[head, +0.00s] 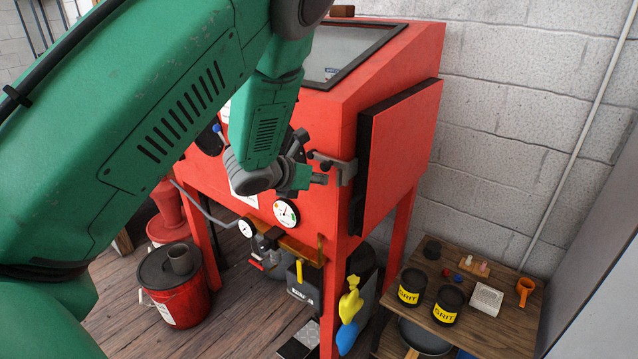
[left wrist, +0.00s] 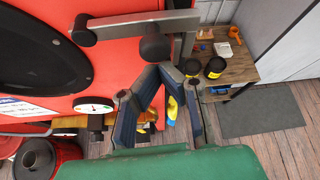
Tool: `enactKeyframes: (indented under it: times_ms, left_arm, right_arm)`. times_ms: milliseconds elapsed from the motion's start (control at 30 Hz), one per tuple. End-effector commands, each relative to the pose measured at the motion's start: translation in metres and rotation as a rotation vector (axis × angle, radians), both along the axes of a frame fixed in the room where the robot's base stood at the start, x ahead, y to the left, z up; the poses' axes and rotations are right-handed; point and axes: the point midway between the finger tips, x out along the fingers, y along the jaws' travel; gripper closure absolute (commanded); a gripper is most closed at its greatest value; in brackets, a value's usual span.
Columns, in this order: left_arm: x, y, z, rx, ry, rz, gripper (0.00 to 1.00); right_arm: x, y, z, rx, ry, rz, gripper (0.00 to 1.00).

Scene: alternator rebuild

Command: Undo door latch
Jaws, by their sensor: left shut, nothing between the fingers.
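The red blast cabinet (head: 325,120) has a side door (head: 405,150) on its right face. A grey metal latch (head: 341,168) with a dark round knob spans the corner between the cabinet front and the door. In the left wrist view the latch bar (left wrist: 140,26) runs across the top, with its knob (left wrist: 155,46) hanging in front of my gripper. My left gripper (head: 318,178) is shut and empty, just below and beside the latch; in the wrist view its fingers (left wrist: 160,85) are close under the knob. I cannot tell whether they touch it. My right gripper is not in view.
A pressure gauge (head: 286,212) and valves sit on the cabinet front below the gripper. A wooden table (head: 470,335) with black grit tins (head: 413,286) stands at right. A red bucket (head: 178,300) stands on the floor at left. Free floor (left wrist: 285,150) shows at right in the wrist view.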

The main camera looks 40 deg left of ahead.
Motion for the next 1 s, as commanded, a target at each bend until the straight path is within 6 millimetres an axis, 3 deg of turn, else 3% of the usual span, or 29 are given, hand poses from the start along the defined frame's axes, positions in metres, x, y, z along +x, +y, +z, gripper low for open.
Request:
enactKeyframes:
  times_ms: [1000]
  left_arm:
    - [0.0005,-0.0063,0.0082,-0.103,-0.001,-0.001,1.0]
  right_arm:
    - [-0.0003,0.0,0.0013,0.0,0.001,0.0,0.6]
